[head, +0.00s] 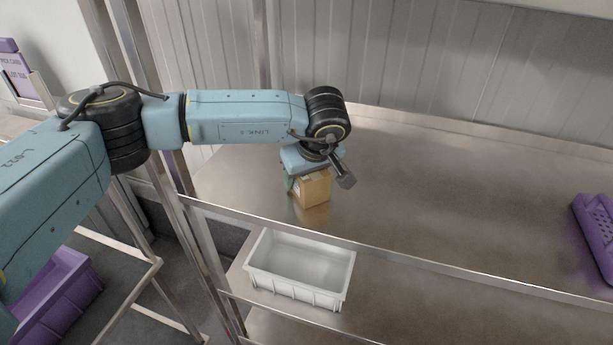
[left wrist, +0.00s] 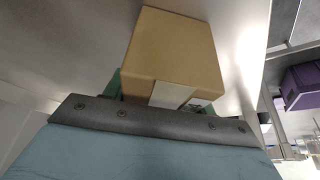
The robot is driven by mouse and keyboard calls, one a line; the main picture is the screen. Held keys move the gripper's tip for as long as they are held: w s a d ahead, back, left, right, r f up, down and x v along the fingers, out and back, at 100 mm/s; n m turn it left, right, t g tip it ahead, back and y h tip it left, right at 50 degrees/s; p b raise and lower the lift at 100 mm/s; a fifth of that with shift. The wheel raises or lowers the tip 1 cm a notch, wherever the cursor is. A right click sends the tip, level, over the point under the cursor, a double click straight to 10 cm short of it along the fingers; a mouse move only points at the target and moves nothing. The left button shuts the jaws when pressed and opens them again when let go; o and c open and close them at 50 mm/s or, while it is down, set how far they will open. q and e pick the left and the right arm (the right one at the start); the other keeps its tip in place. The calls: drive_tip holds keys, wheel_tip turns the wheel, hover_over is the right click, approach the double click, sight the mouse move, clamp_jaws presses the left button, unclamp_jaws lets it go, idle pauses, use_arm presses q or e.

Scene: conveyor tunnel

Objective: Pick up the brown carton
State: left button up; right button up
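The brown carton (head: 313,189) is at the left end of the metal shelf, close above or on its surface, directly below my left gripper (head: 303,180). In the left wrist view the carton (left wrist: 175,50) fills the space in front of the gripper, with a pale label on its near edge. A green finger shows against its left side, and a bit of the other shows under its lower right edge. The carton hides much of the fingers, so I cannot tell whether they grip it. My right gripper is not in view.
The metal shelf (head: 440,200) is bare to the right, up to a purple crate (head: 597,235). An empty white bin (head: 300,267) stands on the lower shelf. Another purple bin (head: 55,295) is at lower left. Upright posts stand left of the carton, and a panelled wall is behind.

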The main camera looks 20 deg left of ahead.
use_arm(q)
drive_tip(key=shift+r, duration=0.1)
drive_tip(key=c, duration=0.7)
wheel_tip(320, 180, up, 10)
drive_tip(key=shift+b, duration=1.05)
drive_tip(key=o, duration=0.6)
drive_tip(key=c, duration=0.8)
